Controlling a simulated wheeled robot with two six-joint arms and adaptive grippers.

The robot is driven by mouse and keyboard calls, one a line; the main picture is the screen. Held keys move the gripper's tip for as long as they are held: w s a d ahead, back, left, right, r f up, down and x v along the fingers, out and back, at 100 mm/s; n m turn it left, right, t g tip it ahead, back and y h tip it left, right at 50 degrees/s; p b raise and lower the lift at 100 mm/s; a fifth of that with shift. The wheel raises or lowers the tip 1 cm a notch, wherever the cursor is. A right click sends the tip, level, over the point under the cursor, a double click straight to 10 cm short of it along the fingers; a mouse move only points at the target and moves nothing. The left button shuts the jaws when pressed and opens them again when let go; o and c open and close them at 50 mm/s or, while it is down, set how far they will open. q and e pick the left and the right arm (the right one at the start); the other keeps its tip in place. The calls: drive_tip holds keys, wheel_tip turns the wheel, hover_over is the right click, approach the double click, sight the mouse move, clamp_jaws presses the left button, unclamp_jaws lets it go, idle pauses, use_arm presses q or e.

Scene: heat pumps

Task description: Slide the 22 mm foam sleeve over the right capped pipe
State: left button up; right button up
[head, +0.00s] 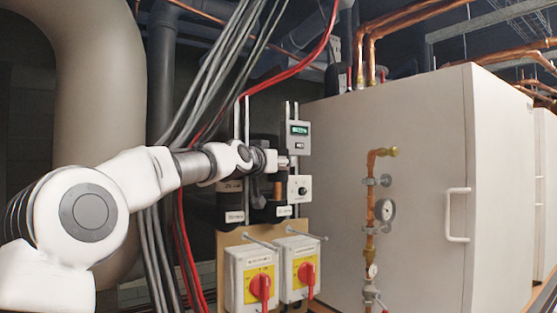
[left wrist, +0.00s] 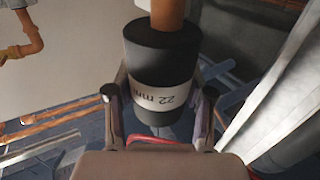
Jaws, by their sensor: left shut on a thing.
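A black foam sleeve (left wrist: 162,55) with a pale band reading "22 mm" upside down sits between the two fingers of my left gripper (left wrist: 160,110) in the left wrist view. The gripper is shut on the sleeve. A copper pipe (left wrist: 167,12) meets the sleeve's end face; how deep it reaches inside is hidden. In the head view my left gripper (head: 272,160) is in front of the panel and mostly covers the sleeve. My right gripper is not in view.
Another black labelled cylinder (head: 229,206) stands left of the pipe. Two switch boxes with red knobs (head: 265,285) sit below. Grey cables (head: 205,90) run close beside my arm. A large white cabinet (head: 420,120) stands to the right, with a gauge (head: 385,210) in front.

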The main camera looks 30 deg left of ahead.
sight(274, 178)
use_arm(q)
drive_tip(key=f+b, duration=0.2)
drive_tip(key=f, duration=0.1)
drive_tip(key=shift+a+f, duration=0.1)
drive_tip(key=shift+a, duration=0.1)
drive_tip(key=shift+d+f+b, duration=0.1)
drive_tip(key=shift+f+b, duration=0.4)
drive_tip(key=shift+b, duration=0.2)
drive_tip(key=o, duration=1.1)
